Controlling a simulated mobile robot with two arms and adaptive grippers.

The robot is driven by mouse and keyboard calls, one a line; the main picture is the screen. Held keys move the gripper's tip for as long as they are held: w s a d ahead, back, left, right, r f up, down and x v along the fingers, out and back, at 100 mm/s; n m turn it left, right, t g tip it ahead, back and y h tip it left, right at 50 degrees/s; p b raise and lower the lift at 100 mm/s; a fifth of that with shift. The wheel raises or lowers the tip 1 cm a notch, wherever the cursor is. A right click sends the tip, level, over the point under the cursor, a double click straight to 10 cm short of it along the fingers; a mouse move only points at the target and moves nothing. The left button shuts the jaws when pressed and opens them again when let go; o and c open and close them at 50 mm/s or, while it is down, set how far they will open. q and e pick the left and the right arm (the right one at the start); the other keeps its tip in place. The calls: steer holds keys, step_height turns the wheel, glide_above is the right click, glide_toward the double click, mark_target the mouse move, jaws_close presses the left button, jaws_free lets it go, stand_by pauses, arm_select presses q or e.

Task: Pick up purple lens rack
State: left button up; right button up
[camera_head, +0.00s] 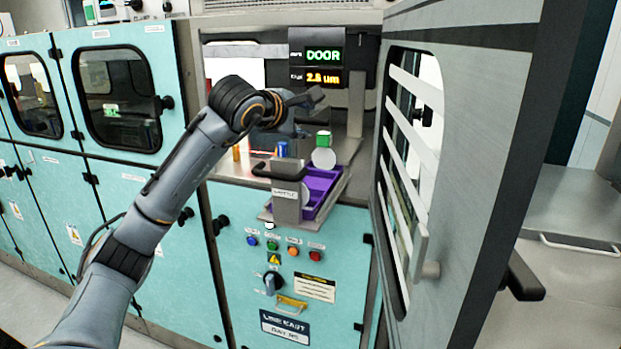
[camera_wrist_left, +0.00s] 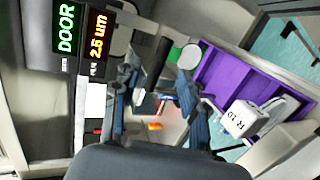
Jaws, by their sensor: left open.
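The purple lens rack (camera_head: 322,186) is an open tray with dividers, sitting on a metal shelf at the front of the open chamber. In the left wrist view the rack (camera_wrist_left: 224,77) lies to the right of the fingers and holds a white block marked with black characters (camera_wrist_left: 243,118). My left gripper (camera_head: 303,112) is inside the chamber opening, above and behind the rack and apart from it. In the left wrist view its fingers (camera_wrist_left: 160,105) are spread with nothing between them. Part of the rack is hidden behind a grey bracket. My right gripper is not in view.
An open grey door (camera_head: 462,150) with a slatted window stands on the right. A grey bracket with a dark handle (camera_head: 287,180) stands before the rack. A lit display (camera_head: 317,66) hangs above.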

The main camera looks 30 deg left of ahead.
mark_target(309, 120)
arm_select(q)
steer(key=shift+w+f, duration=0.2)
steer(key=shift+w, duration=0.25)
steer(key=shift+w+a, duration=0.15)
steer(key=shift+w, duration=0.1)
steer(key=p+x, duration=0.1)
steer(key=x, duration=0.1)
steer(key=p+x, duration=0.1)
steer(key=x, duration=0.1)
steer(key=shift+a, duration=0.4)
steer(key=shift+w+f, duration=0.25)
steer(key=shift+w, duration=0.1)
steer(key=shift+s+r, duration=0.1)
steer(key=shift+s, duration=0.05)
steer(key=shift+c, duration=1.2)
jaws_close()
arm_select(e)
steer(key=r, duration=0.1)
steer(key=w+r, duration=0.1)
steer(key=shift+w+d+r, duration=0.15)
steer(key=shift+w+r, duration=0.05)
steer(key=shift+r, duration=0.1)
arm_select(q)
steer(key=shift+r, duration=0.1)
